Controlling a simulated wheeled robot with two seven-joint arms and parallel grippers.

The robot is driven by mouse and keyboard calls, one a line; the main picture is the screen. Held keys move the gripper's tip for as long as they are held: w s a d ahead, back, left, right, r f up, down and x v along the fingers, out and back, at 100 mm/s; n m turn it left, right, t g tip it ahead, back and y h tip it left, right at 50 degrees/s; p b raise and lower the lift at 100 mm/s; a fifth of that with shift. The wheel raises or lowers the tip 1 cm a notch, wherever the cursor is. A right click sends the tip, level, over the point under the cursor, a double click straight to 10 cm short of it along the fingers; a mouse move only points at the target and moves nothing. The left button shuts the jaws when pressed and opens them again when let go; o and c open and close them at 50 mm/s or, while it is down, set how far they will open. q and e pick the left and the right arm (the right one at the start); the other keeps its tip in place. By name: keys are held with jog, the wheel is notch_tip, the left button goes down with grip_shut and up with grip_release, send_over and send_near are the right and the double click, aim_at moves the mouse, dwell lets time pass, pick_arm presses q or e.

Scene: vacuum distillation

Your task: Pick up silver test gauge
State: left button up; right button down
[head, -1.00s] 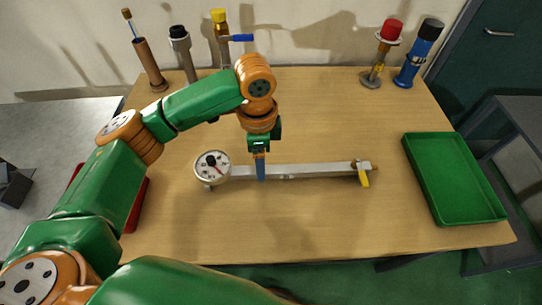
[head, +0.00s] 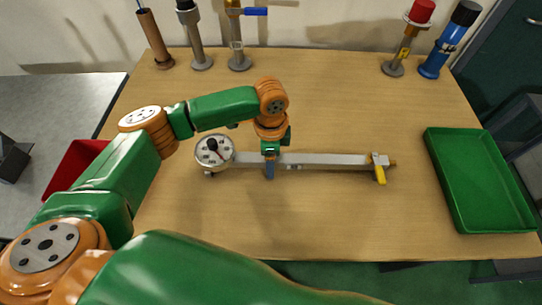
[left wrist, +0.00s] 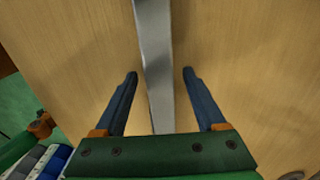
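The silver test gauge lies across the middle of the table, with a white round dial (head: 215,152) at its left end and a long silver bar (head: 335,161) running right to a yellow-handled valve (head: 380,172). My left gripper (head: 269,172) points down at the bar, a short way right of the dial. In the left wrist view, its blue fingers (left wrist: 160,74) are apart, one on each side of the bar (left wrist: 157,60), with gaps on both sides. The dial is outside the left wrist view. My right gripper is not in view.
A green tray (head: 437,170) sits at the table's right side. A red bin (head: 70,165) is at the left edge, partly behind my arm. Several upright fittings, including a red-capped one (head: 408,40) and a blue one (head: 445,50), stand along the back. The table front is clear.

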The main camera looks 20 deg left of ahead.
pick_arm(q)
grip_shut()
dwell(1.3)
